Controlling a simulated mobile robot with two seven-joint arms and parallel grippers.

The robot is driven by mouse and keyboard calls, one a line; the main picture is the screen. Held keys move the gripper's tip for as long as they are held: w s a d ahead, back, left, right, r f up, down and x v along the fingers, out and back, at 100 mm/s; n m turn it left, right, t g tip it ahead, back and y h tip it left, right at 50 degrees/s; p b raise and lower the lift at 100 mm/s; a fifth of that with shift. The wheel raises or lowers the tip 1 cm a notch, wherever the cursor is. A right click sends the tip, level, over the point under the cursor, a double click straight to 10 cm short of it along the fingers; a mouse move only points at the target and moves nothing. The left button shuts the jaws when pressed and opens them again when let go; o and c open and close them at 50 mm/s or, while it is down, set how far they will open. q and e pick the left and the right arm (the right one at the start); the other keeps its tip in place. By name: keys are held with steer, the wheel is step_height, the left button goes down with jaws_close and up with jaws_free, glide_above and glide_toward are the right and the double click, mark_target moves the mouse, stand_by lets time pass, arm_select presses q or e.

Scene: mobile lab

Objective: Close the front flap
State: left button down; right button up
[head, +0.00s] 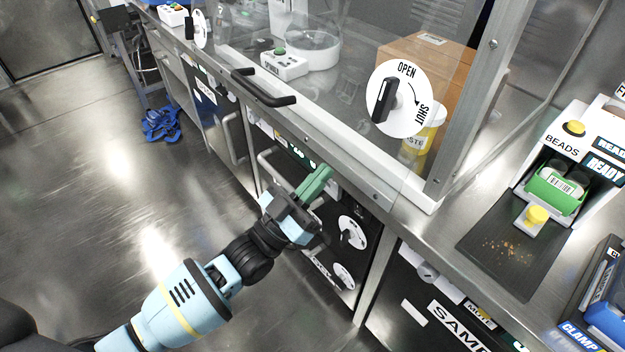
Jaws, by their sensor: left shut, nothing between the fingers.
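The clear front flap (335,112) of the bench cabinet carries a black bar handle (264,88). Its lower edge lies near the counter's front; I cannot tell whether it sits fully against the frame. A round white dial (398,99) marked OPEN and SHUT is at its right end, with its black lever upright, nearer to OPEN. A second white dial (199,28) shows at the left end. My left gripper (316,182) has green fingers, is shut and empty, and is in front of the counter edge, below and right of the bar handle. My right gripper is not in view.
Behind the pane are a white device with a green button (284,64), a round clear dish (313,50), a cardboard box (431,58) and a yellow bottle (417,141). A BEADS dispenser (570,160) stands right. Drawers and dials are below the counter. The floor (85,190) at left is mostly clear.

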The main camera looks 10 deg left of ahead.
mark_target(339, 171)
arm_select(q)
steer(key=shift+t+h, duration=0.3)
steer(key=shift+t, duration=0.1)
steer(key=w+d+b, duration=0.1)
steer(key=b, duration=0.1)
steer(key=w+f+b, duration=0.1)
steer(key=w+d+b, duration=0.1)
steer(key=b, duration=0.1)
steer(key=shift+w+d+f+b, duration=0.25)
steer(key=shift+d+b, duration=0.05)
steer(key=shift+d, duration=0.05)
steer(key=shift+w+d+r+b, duration=0.15)
steer(key=shift+w+d+b, duration=0.1)
steer(key=shift+w+b, duration=0.1)
steer(key=shift+s, duration=0.1)
